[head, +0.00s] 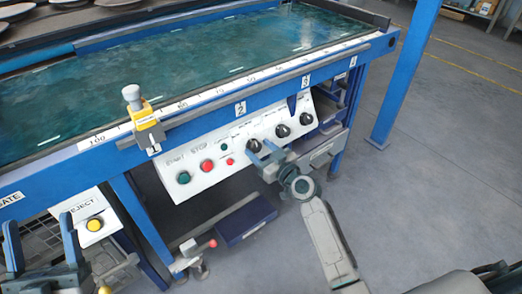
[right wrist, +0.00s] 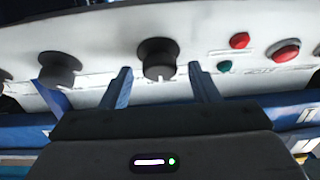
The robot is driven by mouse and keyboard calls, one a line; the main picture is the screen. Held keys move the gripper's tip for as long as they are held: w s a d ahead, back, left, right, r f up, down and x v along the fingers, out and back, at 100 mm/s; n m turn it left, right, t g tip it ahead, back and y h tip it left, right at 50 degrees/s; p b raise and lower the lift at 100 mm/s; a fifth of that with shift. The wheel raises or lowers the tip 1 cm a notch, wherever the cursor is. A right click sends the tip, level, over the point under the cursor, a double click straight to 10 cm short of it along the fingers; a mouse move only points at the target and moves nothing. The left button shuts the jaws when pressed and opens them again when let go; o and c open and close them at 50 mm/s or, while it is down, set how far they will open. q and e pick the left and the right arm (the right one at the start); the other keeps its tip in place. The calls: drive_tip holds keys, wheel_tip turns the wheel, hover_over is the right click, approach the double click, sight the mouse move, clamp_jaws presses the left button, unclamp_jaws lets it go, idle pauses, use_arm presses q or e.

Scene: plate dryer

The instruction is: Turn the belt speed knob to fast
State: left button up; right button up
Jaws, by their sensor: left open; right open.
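A white sloped control panel (head: 215,160) carries a row of three black knobs. The left knob (head: 254,145) is the one closest to the coloured buttons; a middle knob (head: 283,131) and a right knob (head: 306,118) follow. Their labels are too small to read, so I cannot tell which sets belt speed. My right gripper (head: 262,150) is open at the left knob. In the right wrist view this knob (right wrist: 157,58) sits between and just beyond the two open fingertips (right wrist: 161,75), apart from both. My left gripper (head: 41,238) is open and empty at the lower left.
Green and red buttons (head: 206,166) sit left of the knobs. A yellow clamp-like block (head: 146,120) stands on the scaled rail above. An eject box (head: 90,215) with a yellow button is near my left gripper. A red-tipped lever (head: 212,243) is below.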

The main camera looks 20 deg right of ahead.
drive_tip(key=c, duration=1)
drive_tip(key=shift+o, duration=0.2)
